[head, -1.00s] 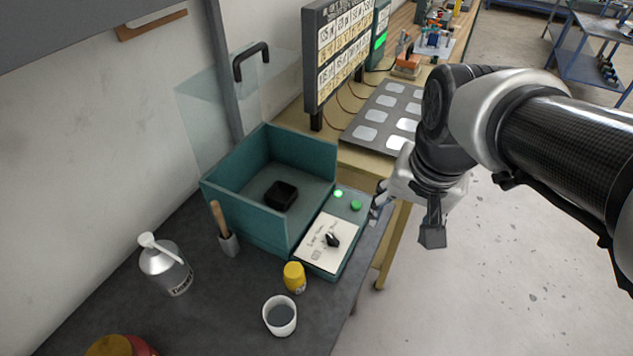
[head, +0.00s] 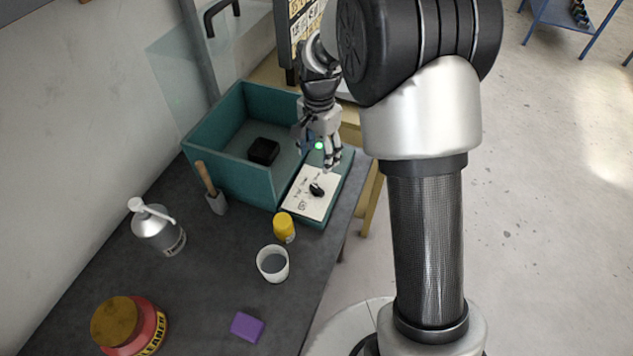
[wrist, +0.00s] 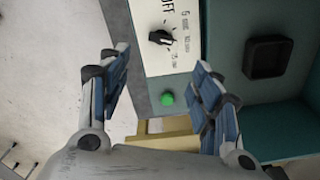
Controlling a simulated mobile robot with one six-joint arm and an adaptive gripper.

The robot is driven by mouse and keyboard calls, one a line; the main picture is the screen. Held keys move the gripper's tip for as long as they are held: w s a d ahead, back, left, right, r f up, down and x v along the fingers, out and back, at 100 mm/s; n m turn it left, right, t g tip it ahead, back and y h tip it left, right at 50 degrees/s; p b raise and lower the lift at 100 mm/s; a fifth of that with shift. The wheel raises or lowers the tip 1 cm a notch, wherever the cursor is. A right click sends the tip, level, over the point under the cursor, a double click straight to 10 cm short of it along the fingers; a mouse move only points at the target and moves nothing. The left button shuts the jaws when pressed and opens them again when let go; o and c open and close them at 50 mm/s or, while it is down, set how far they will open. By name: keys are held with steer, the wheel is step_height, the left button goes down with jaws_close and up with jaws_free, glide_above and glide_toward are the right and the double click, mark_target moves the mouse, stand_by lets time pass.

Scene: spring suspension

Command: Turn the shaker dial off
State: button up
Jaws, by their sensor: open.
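The shaker is a teal open box with a control panel at its right front. Its black dial (head: 316,190) sits on the cream faceplate (head: 303,203). In the wrist view the dial (wrist: 160,37) lies just beyond my fingertips, beside printed OFF and minute marks. I cannot tell firmly which mark it points to. A green button (wrist: 166,99) shows between my fingers, and a green light (head: 319,145) is lit by the gripper in the head view. My gripper (head: 320,158) is open and empty above the panel's far end, with its fingers apart (wrist: 159,66).
A black block (head: 263,151) sits inside the teal box (head: 225,170). A yellow-capped bottle (head: 284,227) and a white cup (head: 272,263) stand in front of the panel. Open floor lies to the right.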

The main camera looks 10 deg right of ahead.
mark_target(318, 187)
step_height(318, 187, down, 13)
steer(key=b, duration=0.2)
steer(key=shift+f+b, duration=0.1)
steer(key=shift+b, duration=0.2)
steer(key=shift+c, duration=0.3)
steer(key=c, duration=1)
